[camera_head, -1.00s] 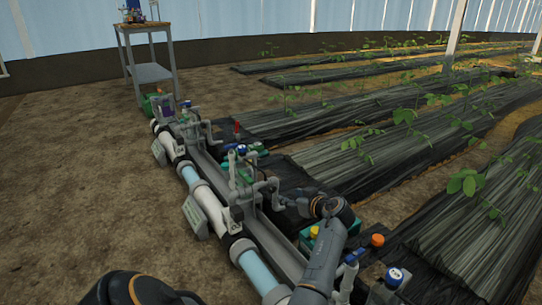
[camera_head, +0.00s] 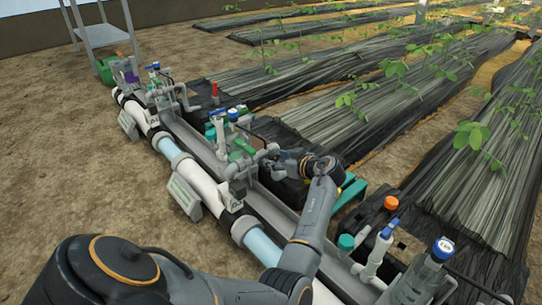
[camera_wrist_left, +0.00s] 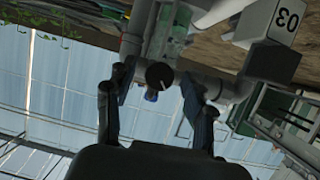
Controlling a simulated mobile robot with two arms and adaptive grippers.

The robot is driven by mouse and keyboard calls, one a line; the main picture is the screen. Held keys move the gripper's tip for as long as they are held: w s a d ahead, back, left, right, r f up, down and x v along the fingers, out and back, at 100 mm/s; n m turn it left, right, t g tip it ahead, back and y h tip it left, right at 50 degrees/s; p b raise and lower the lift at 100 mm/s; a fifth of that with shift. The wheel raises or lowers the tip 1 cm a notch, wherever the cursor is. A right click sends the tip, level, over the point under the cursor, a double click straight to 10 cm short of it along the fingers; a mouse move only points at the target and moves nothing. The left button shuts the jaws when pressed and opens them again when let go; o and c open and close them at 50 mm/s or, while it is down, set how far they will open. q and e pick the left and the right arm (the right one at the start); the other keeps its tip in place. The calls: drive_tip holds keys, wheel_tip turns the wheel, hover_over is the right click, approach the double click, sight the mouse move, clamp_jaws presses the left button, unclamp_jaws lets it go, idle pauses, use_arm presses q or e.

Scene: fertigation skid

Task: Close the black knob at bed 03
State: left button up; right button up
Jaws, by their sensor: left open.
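The black knob (camera_wrist_left: 159,76) shows in the left wrist view as a round dark disc on the grey pipework, with a blue part just behind it. The white 03 sign (camera_wrist_left: 285,22) is beside it at the upper right, upside down. My left gripper (camera_wrist_left: 157,84) is open, with one finger on each side of the knob; I cannot tell whether either touches it. In the head view my left gripper (camera_head: 278,158) is beside the pipe assembly (camera_head: 240,165), reaching in from its right. The knob cannot be made out there. My right gripper is out of view.
An orange cap (camera_head: 391,203) is nearby. Another pipe assembly (camera_head: 165,95) stands farther back. Bare soil (camera_head: 60,150) lies open on the left.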

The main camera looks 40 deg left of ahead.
use_arm(q)
clamp_jaws()
drive_tip(key=shift+r, duration=0.1)
idle(0.3)
drive_tip(key=shift+w+r+m+g+p, duration=0.1)
drive_tip(key=shift+m+g+p, duration=0.2)
drive_tip(key=shift+m+p, duration=0.2)
drive_tip(key=shift+m+g+p, duration=0.4)
drive_tip(key=shift+m+g, duration=0.1)
drive_tip(key=shift+m, duration=0.2)
drive_tip(key=shift+w+m+g+y, duration=0.1)
drive_tip(key=shift+m+g+y, duration=0.2)
drive_tip(key=shift+m+g, duration=0.7)
drive_tip(key=shift+m, duration=0.5)
